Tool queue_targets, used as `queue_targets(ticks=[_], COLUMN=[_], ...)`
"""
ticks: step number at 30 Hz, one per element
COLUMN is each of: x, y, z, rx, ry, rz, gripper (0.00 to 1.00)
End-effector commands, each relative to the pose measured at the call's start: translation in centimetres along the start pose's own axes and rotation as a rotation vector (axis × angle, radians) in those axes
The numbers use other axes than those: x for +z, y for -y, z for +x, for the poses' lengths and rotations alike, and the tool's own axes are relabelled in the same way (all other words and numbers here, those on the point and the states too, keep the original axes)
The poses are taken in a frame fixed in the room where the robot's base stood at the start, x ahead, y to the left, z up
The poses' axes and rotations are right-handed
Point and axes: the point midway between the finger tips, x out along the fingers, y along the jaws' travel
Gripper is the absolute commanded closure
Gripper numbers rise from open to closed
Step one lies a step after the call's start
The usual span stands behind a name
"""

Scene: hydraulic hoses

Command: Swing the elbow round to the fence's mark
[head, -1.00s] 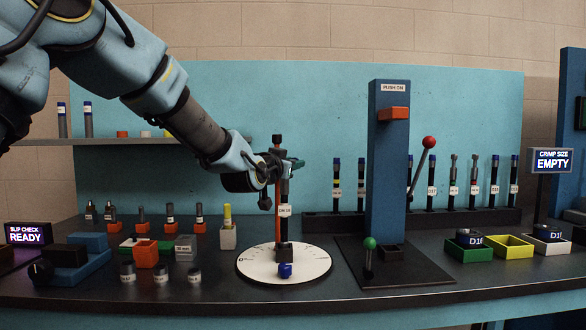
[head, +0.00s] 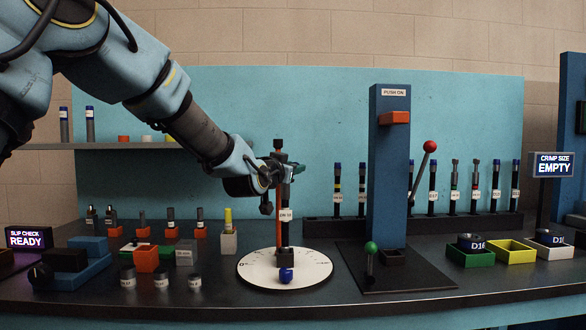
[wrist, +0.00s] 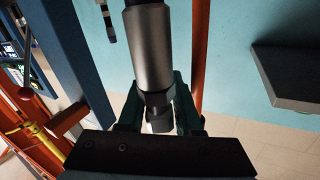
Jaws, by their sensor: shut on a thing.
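A dark hose with a white DN 10 label (head: 285,215) stands upright on a round white dial (head: 255,273) with scale marks along its rim. A blue knob (head: 286,275) sits at the dial's front. My gripper (head: 292,170) is at the top of the hose, shut on the hose's end piece. In the wrist view my gripper (wrist: 158,115) has dark green fingers on both sides of a narrow dark neck below a grey metal sleeve (wrist: 148,45). An orange post (head: 279,235) stands just behind the hose. The elbow's exact direction and the fence's mark are too small to tell.
A blue press column (head: 388,170) with a red-knobbed lever (head: 429,146) stands to the right. A rack of hoses (head: 460,221) is behind it. Small fittings and orange blocks (head: 146,259) crowd the left. Coloured bins (head: 512,252) stand at the right.

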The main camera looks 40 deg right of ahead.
Motion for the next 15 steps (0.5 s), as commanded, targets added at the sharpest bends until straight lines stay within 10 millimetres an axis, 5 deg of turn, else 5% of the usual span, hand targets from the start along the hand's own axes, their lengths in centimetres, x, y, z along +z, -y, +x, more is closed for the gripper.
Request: queue_targets(ticks=[13, 14, 15], x=[0.01, 0.01, 0.01], y=[0.02, 0.02, 0.02], z=[0.0, 0.0, 0.0], rx=[0.0, 0.0, 0.0], ry=[0.0, 0.0, 0.0], rz=[0.001, 0.001, 0.001], gripper=[0.93, 0.65, 0.61])
